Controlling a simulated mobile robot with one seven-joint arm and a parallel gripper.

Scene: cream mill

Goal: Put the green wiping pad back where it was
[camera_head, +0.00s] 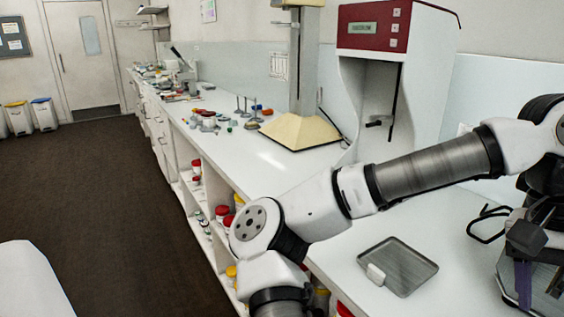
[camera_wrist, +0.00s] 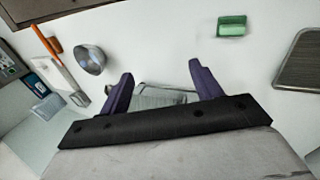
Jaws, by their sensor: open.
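The green wiping pad (camera_wrist: 231,26) lies on the white worktop in the wrist view, near the top and right of centre. My gripper (camera_wrist: 160,72) has its two purple fingers spread, with no object held between the tips. The pad is apart from the fingers, beyond the right fingertip. A greyish, see-through-looking box (camera_wrist: 165,96) shows between the fingers, partly hidden by the gripper body. In the head view my gripper is at the lower right edge, partly cut off; I cannot make out the pad there.
A grey metal tray (camera_head: 403,262) with a white block (camera_head: 375,274) lies on the bench; the tray also shows in the wrist view (camera_wrist: 300,65). A silvery round object (camera_wrist: 90,60) and an orange-handled tool (camera_wrist: 47,41) lie left. A red-topped machine (camera_head: 385,32) stands behind.

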